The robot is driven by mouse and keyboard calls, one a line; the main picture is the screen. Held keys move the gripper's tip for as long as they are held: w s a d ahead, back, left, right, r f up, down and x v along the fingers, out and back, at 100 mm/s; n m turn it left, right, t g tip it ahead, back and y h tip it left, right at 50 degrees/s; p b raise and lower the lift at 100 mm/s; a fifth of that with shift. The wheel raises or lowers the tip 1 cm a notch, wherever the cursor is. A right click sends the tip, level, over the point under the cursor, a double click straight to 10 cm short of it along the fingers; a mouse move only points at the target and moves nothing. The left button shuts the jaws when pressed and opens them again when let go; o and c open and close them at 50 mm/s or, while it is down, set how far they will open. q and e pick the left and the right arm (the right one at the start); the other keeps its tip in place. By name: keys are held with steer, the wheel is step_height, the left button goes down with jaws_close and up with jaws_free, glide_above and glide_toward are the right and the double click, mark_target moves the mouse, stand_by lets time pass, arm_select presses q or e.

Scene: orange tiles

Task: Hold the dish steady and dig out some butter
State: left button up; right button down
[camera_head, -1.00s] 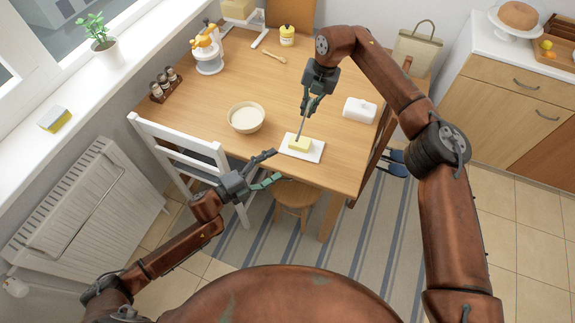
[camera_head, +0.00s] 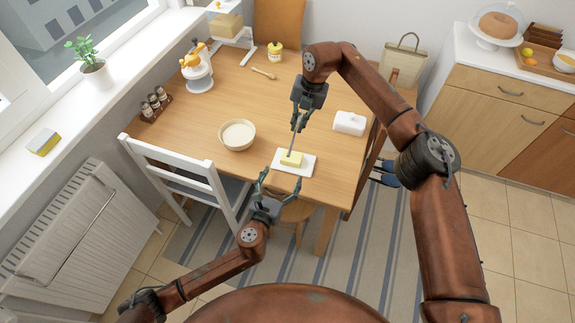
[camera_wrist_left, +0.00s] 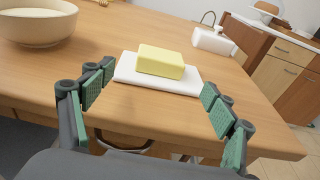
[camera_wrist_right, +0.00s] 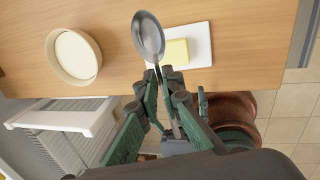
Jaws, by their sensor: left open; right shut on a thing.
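The white dish (camera_head: 306,165) lies flat near the table's front edge, with a yellow butter block (camera_head: 291,158) on it. My left gripper (camera_head: 272,177) is open just in front of the dish, apart from it. In the left wrist view the dish (camera_wrist_left: 126,70) and butter (camera_wrist_left: 161,61) lie ahead, beyond the spread fingers. My right gripper (camera_head: 299,113) is shut on a metal spoon above the dish, its bowl hanging down at the butter. In the right wrist view the spoon's bowl (camera_wrist_right: 148,38) is clear; I cannot tell whether it touches the butter (camera_wrist_right: 176,51).
A cream bowl (camera_head: 237,134) stands left of the dish, and a white lid (camera_head: 349,123) lies to its right. A white chair (camera_head: 175,160) stands at the table's left front. A stool (camera_head: 295,212) is under the front edge. The table's middle is clear.

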mark_target(289, 163)
arm_select(q)
steer(key=x, duration=1)
steer(key=c, duration=1.7)
stand_by(1.3)
steer(key=o, duration=1.6)
steer(key=shift+o, duration=0.2)
